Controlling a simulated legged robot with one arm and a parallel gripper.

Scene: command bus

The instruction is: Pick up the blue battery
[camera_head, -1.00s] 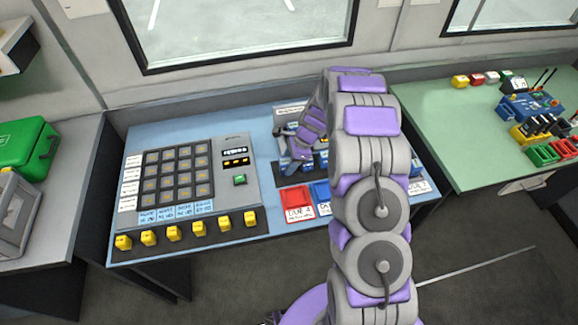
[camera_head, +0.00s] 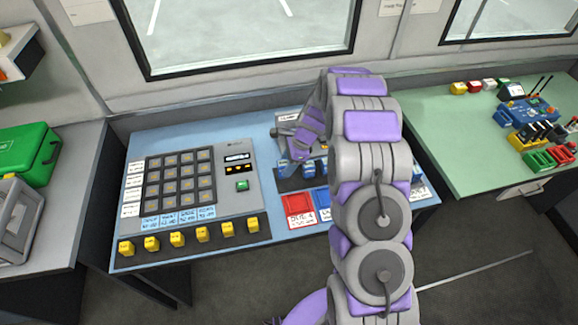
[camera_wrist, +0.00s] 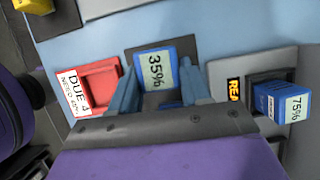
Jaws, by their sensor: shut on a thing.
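The blue battery marked 35% (camera_wrist: 156,68) sits between the two fingers of my gripper (camera_wrist: 160,92) in the wrist view. My gripper is shut on it. A dark square is around and behind the battery; I cannot tell if it is clear of its slot. In the head view my gripper (camera_head: 285,160) is over the left end of the dark battery rack, partly hidden by my own arm. A second blue battery marked 75% (camera_wrist: 278,101) stands to the right in the wrist view, at a dark slot.
A red tray (camera_head: 298,205) labelled DUE 4 lies in front of the rack, with a blue tray (camera_head: 323,197) beside it. A keypad console (camera_head: 185,180) with several yellow blocks is to the left. The green table (camera_head: 450,150) at right holds more coloured items.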

